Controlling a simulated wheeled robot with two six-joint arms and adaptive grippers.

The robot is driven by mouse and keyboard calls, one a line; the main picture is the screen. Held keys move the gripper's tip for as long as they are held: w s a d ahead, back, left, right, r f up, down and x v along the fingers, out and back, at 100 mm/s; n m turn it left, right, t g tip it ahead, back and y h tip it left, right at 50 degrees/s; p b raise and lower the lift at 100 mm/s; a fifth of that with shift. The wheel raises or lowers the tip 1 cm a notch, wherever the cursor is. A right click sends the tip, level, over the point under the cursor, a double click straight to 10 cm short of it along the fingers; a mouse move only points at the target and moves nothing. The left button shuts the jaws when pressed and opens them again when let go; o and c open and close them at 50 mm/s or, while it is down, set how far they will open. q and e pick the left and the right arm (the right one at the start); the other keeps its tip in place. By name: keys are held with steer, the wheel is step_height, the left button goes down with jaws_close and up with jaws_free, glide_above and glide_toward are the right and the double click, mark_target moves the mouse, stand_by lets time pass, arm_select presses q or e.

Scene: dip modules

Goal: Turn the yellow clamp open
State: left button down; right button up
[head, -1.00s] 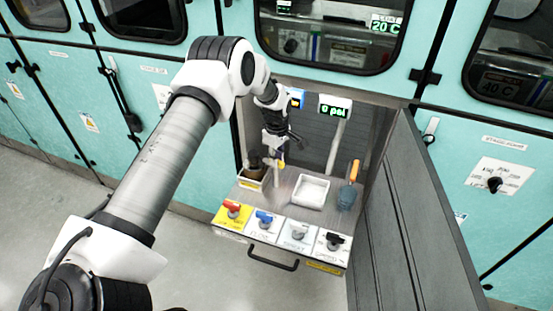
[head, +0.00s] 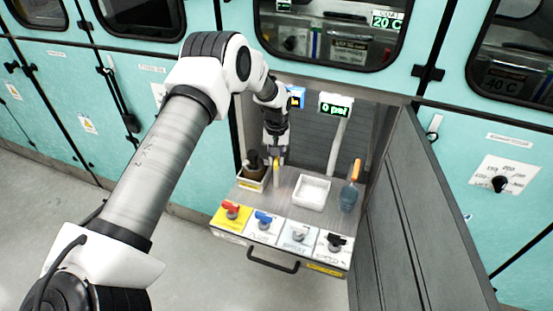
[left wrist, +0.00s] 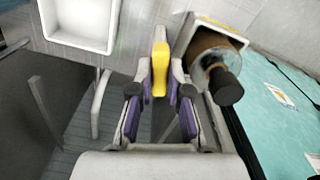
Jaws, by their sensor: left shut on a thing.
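The yellow clamp (left wrist: 160,70) is a narrow upright yellow piece between my left fingertips in the left wrist view. In the head view it is a small yellow spot (head: 277,173) at the back left of the pull-out shelf. My left gripper (left wrist: 160,85) is shut on it, with the purple-lined fingers on both sides. In the head view the left gripper (head: 274,157) points down at the clamp, partly hidden by its own wrist. My right gripper is not in view.
A box with a brown bottle (left wrist: 225,83) stands close beside the clamp. A white tray (head: 312,205) and a blue bottle with an orange top (head: 350,190) stand to the right. Red (head: 231,209), blue (head: 263,217), grey and black valve handles line the front. An open door (head: 420,220) stands right.

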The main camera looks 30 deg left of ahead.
arm_select(q)
steer(key=shift+s+f+m, duration=0.15)
steer(key=shift+f+m, duration=0.05)
steer(key=shift+m, duration=1.3)
steer(key=shift+b, duration=0.3)
steer(key=c, duration=1.2)
jaws_free()
steer(key=shift+o, duration=0.4)
steer(key=shift+r, duration=0.2)
step_height(320, 180, up, 12)
steer(key=shift+w+f, duration=0.2)
